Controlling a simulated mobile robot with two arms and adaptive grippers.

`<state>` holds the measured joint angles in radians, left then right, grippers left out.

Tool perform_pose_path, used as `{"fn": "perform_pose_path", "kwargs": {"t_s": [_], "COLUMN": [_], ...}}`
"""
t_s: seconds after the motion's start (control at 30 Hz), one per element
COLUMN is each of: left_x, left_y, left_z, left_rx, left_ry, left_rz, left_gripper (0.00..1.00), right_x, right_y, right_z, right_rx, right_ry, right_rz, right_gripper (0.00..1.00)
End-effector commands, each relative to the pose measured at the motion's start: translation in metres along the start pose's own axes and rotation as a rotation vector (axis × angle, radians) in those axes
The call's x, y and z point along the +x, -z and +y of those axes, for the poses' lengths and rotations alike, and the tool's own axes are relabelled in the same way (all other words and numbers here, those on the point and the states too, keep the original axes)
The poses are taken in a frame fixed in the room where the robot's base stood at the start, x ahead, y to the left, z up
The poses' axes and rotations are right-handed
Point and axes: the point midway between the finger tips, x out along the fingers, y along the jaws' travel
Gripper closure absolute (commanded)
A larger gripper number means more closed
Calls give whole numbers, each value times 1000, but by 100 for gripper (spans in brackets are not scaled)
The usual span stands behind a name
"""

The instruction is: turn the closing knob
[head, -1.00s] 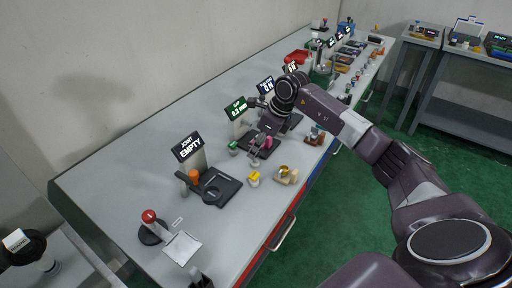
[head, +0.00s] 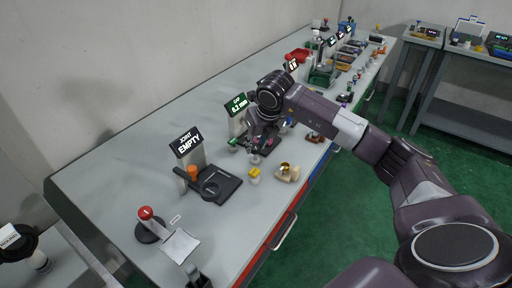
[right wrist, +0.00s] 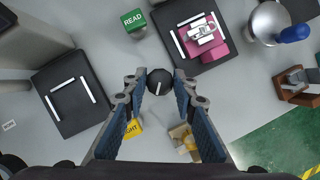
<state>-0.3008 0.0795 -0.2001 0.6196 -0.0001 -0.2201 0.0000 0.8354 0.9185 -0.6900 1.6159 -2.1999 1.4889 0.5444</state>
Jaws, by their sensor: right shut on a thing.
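The round black knob (right wrist: 160,81) with a white line on its top shows in the right wrist view. My right gripper (right wrist: 160,84) is shut on it, with one blue-padded finger on each side. Behind it lies a black pad (right wrist: 181,55) with a pink block (right wrist: 208,45) that holds a small metal piece. A green READ button (right wrist: 133,20) stands left of this pad. In the head view my right gripper (head: 262,142) is low at the station with the "GAP 0.2 mm" sign (head: 237,105), and hides part of it. My left gripper is not in view.
Nearer along the bench is the "JOINT EMPTY" station (head: 188,142) with its black pad (head: 226,186). A yellow button (head: 254,175), a tan fixture (head: 287,172) and a red-topped button (head: 146,213) stand around it. The bench's back left is clear.

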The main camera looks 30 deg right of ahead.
Motion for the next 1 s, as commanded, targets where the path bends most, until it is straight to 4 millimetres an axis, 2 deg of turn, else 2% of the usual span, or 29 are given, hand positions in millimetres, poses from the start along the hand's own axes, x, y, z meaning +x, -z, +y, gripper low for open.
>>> {"fn": "perform_pose_path", "kwargs": {"t_s": [0.6,1.0], "left_x": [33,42], "left_y": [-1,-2], "left_z": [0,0], "left_rx": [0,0], "left_ry": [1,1], "left_rz": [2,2], "left_gripper": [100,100], "right_x": [0,0], "right_y": [-2,-3], "right_z": [3,3], "right_rx": [529,749], "right_ry": [217,307], "right_rz": [-4,-2], "right_gripper": [99,99]}}
